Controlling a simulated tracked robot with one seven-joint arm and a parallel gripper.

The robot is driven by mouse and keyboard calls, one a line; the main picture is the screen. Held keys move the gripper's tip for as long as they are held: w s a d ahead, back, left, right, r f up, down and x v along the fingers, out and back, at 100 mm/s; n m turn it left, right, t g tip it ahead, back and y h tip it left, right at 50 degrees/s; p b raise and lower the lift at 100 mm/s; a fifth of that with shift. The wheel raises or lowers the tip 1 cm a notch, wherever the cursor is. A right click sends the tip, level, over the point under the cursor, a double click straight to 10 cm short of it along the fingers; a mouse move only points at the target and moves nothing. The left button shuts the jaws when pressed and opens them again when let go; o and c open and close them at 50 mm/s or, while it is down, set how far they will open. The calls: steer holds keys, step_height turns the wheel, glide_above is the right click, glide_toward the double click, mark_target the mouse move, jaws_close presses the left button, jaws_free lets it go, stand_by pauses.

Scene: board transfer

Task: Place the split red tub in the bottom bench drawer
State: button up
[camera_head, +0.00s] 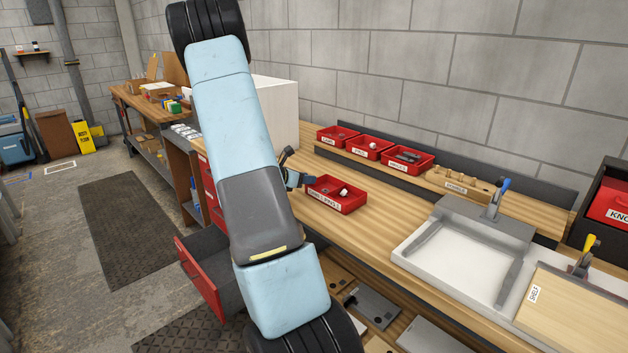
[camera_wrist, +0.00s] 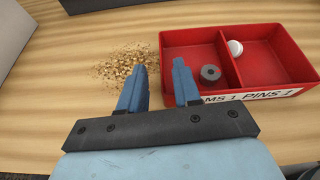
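The split red tub (camera_head: 345,203) stands on the wooden bench top, with a divider across it and a white label on its front. In the wrist view, the tub (camera_wrist: 270,67) holds a grey ring in its left compartment and a white round piece by the divider. My gripper (camera_wrist: 160,88) is open and empty at the tub's left side. One finger overlaps the tub's left wall in the picture; the other is left of it. I cannot tell whether they touch. A low red-fronted bench drawer (camera_head: 203,281) is pulled out, its grey inside partly hidden by my arm.
Several red bins (camera_head: 370,147) stand on a wooden ledge behind. A white box (camera_head: 272,112) is on the bench behind my gripper. Wood shavings (camera_wrist: 125,67) lie left of the tub. A white tray fixture (camera_head: 465,247) is at right.

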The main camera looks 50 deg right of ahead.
steer(key=v, duration=0.6)
steer(key=shift+a+r, duration=0.15)
steer(key=shift+a, duration=0.15)
steer(key=shift+a+r, duration=0.15)
steer(key=shift+a, duration=0.05)
steer(key=s+a+r+m+t+y, duration=0.2)
steer(key=s+a+r+m+y, duration=0.2)
steer(key=a, duration=0.9)
steer(key=s+a+r+m+t+y, duration=0.2)
steer(key=s+a+r+m+y, duration=0.2)
steer(key=a, duration=1)
steer(key=s+a+r+m+t+y, duration=0.3)
steer(key=s+a+r+m+y, duration=0.2)
steer(key=s+a+r+m, duration=0.4)
steer(key=s+a+r, duration=0.2)
steer(key=a+r, duration=0.1)
steer(key=a, duration=0.2)
steer(key=shift+s+r, duration=0.25)
steer(key=shift+r, duration=0.05)
steer(key=shift+s+a+m, duration=0.1)
steer(key=shift+a+m, duration=0.1)
steer(key=shift+m, duration=0.1)
steer(key=c, duration=0.3)
steer(key=shift+d, duration=0.1)
